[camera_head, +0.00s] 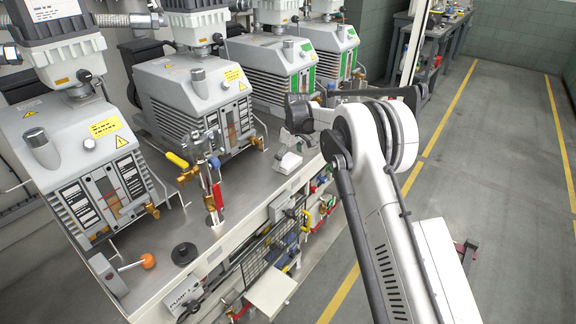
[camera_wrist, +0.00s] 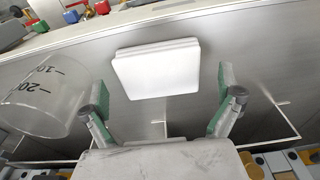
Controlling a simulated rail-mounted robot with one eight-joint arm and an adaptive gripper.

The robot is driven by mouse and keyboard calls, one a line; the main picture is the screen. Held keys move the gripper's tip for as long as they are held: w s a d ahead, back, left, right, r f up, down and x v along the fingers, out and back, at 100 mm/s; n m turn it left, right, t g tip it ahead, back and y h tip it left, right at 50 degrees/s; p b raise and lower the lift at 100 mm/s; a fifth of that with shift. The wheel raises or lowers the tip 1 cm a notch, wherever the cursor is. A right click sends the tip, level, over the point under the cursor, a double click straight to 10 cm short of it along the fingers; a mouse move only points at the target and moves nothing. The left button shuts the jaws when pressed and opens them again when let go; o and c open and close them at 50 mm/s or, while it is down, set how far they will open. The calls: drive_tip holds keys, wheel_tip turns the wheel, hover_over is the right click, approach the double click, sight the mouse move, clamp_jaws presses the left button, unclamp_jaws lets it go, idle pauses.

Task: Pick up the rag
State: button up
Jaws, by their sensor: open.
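A white, flat, layered object that looks like the folded rag (camera_wrist: 157,70) lies on a grey metal surface in the wrist view. My gripper (camera_wrist: 158,92) is open, with its green-padded fingers spread to the left and right. The white object shows between and beyond the fingers, and neither finger appears to touch it. The height of the fingers above the surface is hard to tell. In the head view my arm reaches left toward the pump bench; I cannot make out the fingers or surely identify the rag there.
A clear graduated beaker (camera_wrist: 43,95) stands close to the left finger in the wrist view. Yellow and brown parts (camera_wrist: 285,165) sit at the lower right. In the head view, several pumps (camera_head: 200,100) line the metal bench (camera_head: 235,195), with valves and fittings between them.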

sight(288, 160)
drive_tip(key=shift+a+f, duration=0.1)
drive_tip(key=shift+f, duration=0.55)
drive_tip(key=c, duration=1.1)
wheel_tip(288, 160, up, 10)
drive_tip(key=shift+r+p, duration=0.1)
drive_tip(key=shift+p, duration=0.5)
